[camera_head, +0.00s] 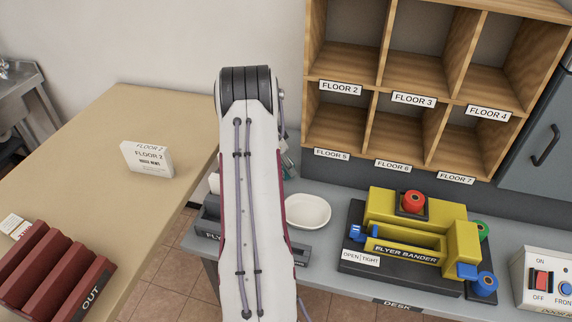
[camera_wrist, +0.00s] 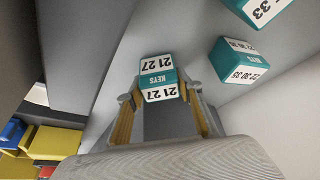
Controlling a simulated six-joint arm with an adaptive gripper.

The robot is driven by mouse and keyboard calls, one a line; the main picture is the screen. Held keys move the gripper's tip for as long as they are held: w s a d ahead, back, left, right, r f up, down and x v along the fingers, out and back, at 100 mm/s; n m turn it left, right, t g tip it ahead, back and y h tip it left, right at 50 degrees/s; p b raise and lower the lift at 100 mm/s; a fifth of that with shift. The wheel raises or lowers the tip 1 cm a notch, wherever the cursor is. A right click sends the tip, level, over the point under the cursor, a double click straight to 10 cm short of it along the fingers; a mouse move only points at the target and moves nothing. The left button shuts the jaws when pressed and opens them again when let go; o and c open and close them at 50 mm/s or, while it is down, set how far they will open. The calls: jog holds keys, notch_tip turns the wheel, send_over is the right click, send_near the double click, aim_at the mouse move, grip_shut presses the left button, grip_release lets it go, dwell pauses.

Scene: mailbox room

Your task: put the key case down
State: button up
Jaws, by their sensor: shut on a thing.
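My gripper (camera_wrist: 160,95) is shut on a teal and white key case (camera_wrist: 157,79) marked KEYS 21 27, in the wrist view. The case sits between the two fingertips, and its label reads upside down. A second teal case (camera_wrist: 238,62) marked 22 30 35 stands to its right, apart from it. A third teal case (camera_wrist: 265,10) is cut off at the top right edge. In the head view my arm hides the gripper and the held case.
The grey desk (camera_head: 330,262) carries a white bowl (camera_head: 307,211) and a yellow flyer bander (camera_head: 415,240). Wooden pigeonholes (camera_head: 365,100) stand above it. A tan counter (camera_head: 95,130) at left holds a white FLOOR 2 block (camera_head: 147,159) and a dark red OUT rack (camera_head: 55,270).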

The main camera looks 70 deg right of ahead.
jog(key=shift+f, duration=0.15)
jog(key=o, duration=1.2)
jog(key=shift+o, duration=0.2)
jog(key=v, duration=1.2)
jog(key=shift+r, duration=0.2)
